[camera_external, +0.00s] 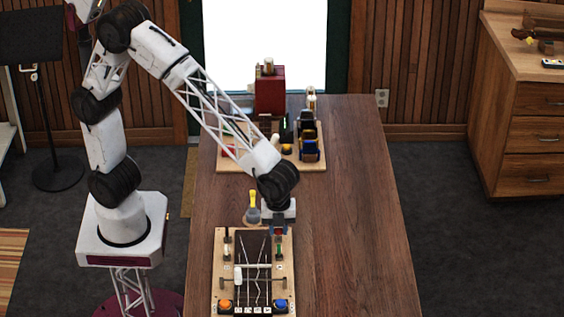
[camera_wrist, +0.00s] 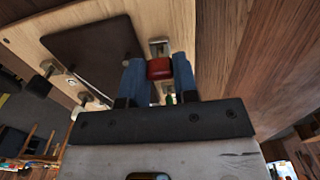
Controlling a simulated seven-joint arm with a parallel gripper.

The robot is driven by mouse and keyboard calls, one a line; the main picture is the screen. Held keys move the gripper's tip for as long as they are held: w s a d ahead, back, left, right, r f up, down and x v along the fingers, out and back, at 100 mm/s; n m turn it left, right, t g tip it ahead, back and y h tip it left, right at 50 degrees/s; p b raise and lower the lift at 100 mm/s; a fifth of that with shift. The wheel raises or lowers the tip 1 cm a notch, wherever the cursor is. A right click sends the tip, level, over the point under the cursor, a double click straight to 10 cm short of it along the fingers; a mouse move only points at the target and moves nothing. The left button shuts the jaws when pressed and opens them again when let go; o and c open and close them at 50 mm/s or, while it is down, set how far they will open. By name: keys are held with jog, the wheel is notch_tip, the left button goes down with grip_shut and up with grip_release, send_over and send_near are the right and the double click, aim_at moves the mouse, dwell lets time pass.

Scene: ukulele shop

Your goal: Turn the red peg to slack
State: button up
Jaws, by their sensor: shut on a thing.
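The red peg (camera_wrist: 159,68) shows in the wrist view between the two blue fingers of my gripper (camera_wrist: 160,72). The fingers are shut on it from either side. The peg sits at a metal fitting near the edge of the light wooden board (camera_wrist: 205,30). In the external view my gripper (camera_external: 279,229) points down at the upper right corner of the string board (camera_external: 219,262). The red peg is barely visible there, hidden by the fingers. Which way the peg is turned cannot be told.
A yellow-handled tool (camera_external: 252,200) stands just behind the board. An orange button (camera_external: 225,305) and a blue button (camera_external: 281,305) are at the board's front. The table's right side (camera_external: 350,230) is clear.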

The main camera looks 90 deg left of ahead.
jog(key=shift+m, duration=1.2)
jog(key=o, duration=0.9)
jog(key=shift+r, duration=0.15)
jog(key=shift+r, duration=3.75)
jog(key=shift+a+r, duration=0.1)
